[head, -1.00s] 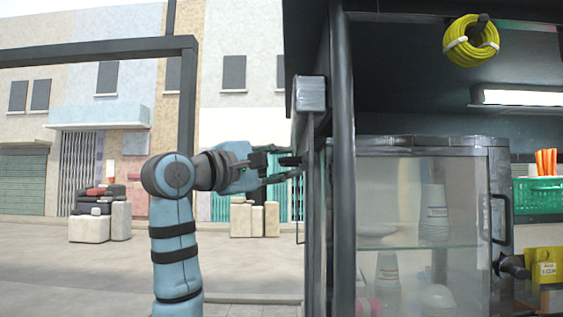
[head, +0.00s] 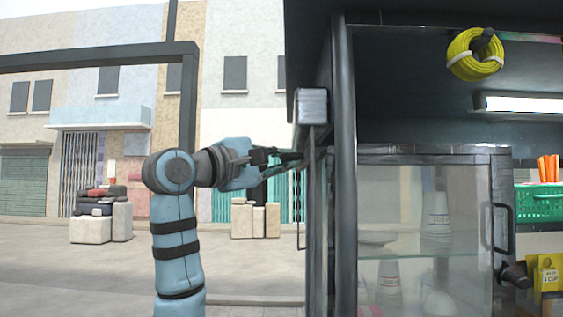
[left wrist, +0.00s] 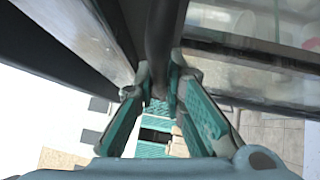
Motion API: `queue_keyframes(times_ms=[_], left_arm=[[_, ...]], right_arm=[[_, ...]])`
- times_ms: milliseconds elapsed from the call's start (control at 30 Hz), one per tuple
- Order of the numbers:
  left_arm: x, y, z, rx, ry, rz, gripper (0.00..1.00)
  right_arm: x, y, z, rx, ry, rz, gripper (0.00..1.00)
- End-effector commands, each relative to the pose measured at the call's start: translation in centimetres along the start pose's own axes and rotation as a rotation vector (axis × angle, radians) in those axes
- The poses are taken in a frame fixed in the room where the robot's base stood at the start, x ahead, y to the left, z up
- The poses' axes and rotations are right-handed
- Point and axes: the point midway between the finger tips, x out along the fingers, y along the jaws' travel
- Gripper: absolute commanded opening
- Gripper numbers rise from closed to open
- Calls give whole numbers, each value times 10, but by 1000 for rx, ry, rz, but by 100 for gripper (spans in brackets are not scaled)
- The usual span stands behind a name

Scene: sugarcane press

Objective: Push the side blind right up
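The side blind shows edge-on at the left side of the stall as a dark narrow panel (head: 320,190), and I cannot make out its full face. A thin dark loop (head: 299,220) hangs beside it. My left gripper (head: 298,160) is at this edge, just below a grey box-like end (head: 312,105). In the left wrist view, a dark round bar (left wrist: 163,35) runs between the fingers of my left gripper (left wrist: 160,72). The fingertips lie close on both sides of it; whether they clamp it I cannot tell. My right gripper is out of view.
A glass-fronted cabinet (head: 420,225) stands right of the dark post (head: 343,170). A yellow coil (head: 474,54) and a lamp (head: 521,103) are under the roof. A green basket (head: 539,203) is at the right.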

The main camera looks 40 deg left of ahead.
Motion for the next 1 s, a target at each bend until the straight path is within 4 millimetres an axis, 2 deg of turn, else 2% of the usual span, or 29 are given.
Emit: queue_keyframes(times_ms=[33,100,367,467,567,800,900,1000], left_arm=[[0,-1,0,0,-1,-1,22],[0,-1,0,-1,-1,-2,30],[0,-1,0,-1,0,-3,30],[-7,0,-1,0,1,0,30],[-26,0,-1,2,2,1,30],[-92,-1,-1,2,4,-1,30],[-110,0,0,1,2,0,30],[-118,-1,0,-1,0,-3,30]], right_arm=[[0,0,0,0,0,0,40],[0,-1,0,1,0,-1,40],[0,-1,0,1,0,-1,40],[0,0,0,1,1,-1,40],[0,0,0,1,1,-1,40],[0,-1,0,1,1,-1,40],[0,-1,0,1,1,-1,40],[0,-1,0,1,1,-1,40]])
